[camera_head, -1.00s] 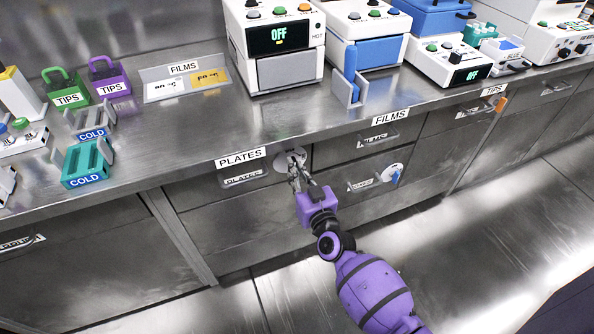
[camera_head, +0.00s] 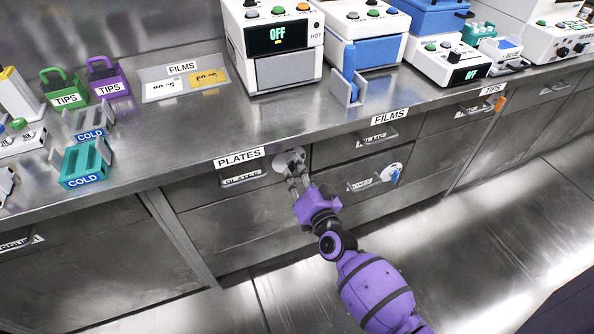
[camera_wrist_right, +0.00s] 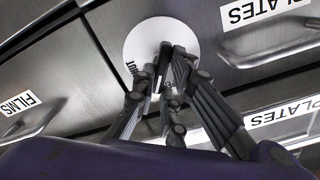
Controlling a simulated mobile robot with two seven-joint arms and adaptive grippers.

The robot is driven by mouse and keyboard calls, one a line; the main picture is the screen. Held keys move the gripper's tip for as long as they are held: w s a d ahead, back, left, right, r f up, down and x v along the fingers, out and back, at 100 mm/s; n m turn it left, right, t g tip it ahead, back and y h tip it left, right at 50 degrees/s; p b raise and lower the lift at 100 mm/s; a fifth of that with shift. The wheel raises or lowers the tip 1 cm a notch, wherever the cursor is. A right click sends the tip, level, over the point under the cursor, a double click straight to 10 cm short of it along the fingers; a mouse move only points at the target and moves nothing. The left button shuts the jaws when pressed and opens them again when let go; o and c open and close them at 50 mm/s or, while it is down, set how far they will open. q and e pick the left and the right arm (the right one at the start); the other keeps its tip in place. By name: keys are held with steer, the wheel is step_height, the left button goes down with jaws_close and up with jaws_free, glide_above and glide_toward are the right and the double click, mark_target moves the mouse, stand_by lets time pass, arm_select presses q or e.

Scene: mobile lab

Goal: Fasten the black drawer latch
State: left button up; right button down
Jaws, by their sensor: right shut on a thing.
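The drawer latch sits on a round white disc (camera_head: 288,158) on the drawer fronts, just right of the PLATES drawer (camera_head: 240,180). The same disc shows in the right wrist view (camera_wrist_right: 140,42), with printed lettering partly hidden by my fingers. The black latch handle (camera_wrist_right: 177,72) stands out from the disc, and my right gripper (camera_wrist_right: 170,68) is shut on it. In the head view my right gripper (camera_head: 297,175) reaches up to the disc from below and largely hides the handle. My left gripper is not in view.
Another round disc with a blue latch (camera_head: 396,176) is on the drawers to the right. An orange latch (camera_head: 500,103) is farther right. The FILMS drawer handle (camera_head: 377,138) juts out nearby. The counter above holds machines and racks; the floor in front is clear.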

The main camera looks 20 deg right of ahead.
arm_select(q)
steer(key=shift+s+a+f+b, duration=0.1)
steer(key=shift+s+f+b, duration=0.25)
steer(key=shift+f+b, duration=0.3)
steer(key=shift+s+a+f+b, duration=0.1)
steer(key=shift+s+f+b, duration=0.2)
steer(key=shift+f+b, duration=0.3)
arm_select(e)
steer(key=m, duration=0.7)
steer(key=f+m, duration=0.1)
steer(key=m, duration=0.3)
steer(key=shift+d, duration=0.2)
steer(key=c, duration=1.8)
jaws_free()
steer(key=shift+r, duration=0.1)
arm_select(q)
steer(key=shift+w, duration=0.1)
